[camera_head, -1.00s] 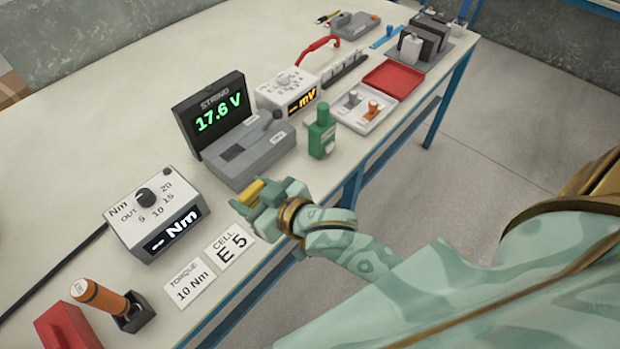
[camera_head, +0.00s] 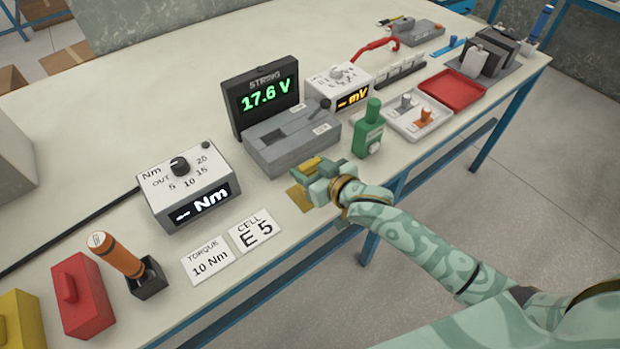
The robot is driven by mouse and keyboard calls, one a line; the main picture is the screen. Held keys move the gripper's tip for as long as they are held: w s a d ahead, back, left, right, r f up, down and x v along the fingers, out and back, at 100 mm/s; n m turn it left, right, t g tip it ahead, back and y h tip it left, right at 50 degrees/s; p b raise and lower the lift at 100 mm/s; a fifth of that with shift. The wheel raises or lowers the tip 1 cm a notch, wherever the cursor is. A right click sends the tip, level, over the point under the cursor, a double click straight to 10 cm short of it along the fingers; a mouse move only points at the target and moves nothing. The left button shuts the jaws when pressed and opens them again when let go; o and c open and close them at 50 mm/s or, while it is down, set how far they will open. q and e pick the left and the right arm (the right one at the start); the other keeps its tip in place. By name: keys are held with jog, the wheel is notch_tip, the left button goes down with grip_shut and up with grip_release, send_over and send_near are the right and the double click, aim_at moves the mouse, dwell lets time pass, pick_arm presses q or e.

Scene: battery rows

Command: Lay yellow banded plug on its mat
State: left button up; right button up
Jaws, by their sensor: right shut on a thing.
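My right gripper (camera_head: 318,178) is low over the front part of the bench, with its arm coming in from the right. It is shut on a small yellow plug (camera_head: 312,162), of which only the top shows between the fingers. A flat ochre-yellow mat (camera_head: 298,199) shows on the bench just left of and below the fingers; the gripper hides part of it. I cannot tell whether the plug touches the mat. My left gripper is not in view.
A grey tester (camera_head: 290,145) stands just behind the gripper and a green device (camera_head: 368,135) to its right. Cards (camera_head: 254,232) lie to the left, near the torque box (camera_head: 188,190). An orange-handled driver (camera_head: 115,255), red block (camera_head: 82,295) and yellow block (camera_head: 20,322) stand lower left.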

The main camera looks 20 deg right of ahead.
jog(key=f, duration=0.1)
jog(key=f+b, duration=0.2)
jog(key=f, duration=0.1)
jog(key=shift+w+d, duration=0.1)
jog(key=shift+w, duration=0.15)
jog(key=shift+r, duration=0.15)
jog(key=o, duration=1)
